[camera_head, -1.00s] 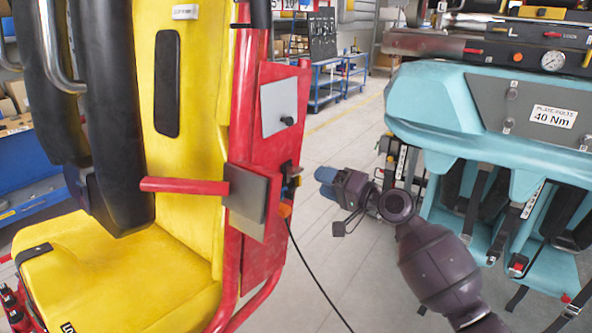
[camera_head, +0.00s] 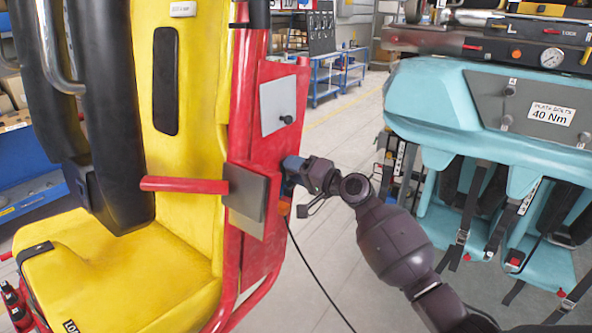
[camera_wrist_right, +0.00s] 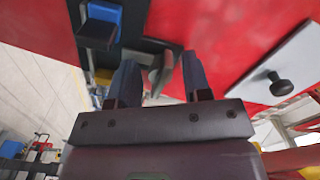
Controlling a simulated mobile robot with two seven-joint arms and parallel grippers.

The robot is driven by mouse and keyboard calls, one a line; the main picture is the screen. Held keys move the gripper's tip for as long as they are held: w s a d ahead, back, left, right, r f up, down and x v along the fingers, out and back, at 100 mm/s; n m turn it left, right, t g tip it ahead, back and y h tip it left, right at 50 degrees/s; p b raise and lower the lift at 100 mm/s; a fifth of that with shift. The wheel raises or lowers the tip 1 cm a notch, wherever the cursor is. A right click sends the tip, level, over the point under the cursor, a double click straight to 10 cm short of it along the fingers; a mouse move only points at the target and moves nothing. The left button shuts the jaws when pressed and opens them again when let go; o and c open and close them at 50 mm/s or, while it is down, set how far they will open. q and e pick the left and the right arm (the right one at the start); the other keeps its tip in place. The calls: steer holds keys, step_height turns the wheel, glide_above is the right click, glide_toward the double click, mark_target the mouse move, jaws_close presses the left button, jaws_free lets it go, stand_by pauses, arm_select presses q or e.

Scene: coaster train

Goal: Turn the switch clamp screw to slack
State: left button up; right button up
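My right gripper (camera_head: 290,166) is at the right edge of the red side panel (camera_head: 280,90) of the yellow seat. In the right wrist view my right gripper (camera_wrist_right: 160,66) has its two blue-tipped fingers apart. A grey, flat-winged piece (camera_wrist_right: 161,74), which looks like the clamp screw, shows between the fingers. I see a gap on its sides, and I cannot tell whether a finger touches it. A blue block (camera_wrist_right: 101,22) on a dark mount is left of it. In the head view my gripper hides the screw. My left gripper is not in view.
A grey plate with a black knob (camera_head: 286,119) is above my gripper on the panel; it also shows in the right wrist view (camera_wrist_right: 277,85). An orange part (camera_head: 284,208) and a black cable (camera_head: 315,275) hang below. A turquoise seat unit (camera_head: 440,95) stands to the right.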

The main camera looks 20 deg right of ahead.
jaws_close()
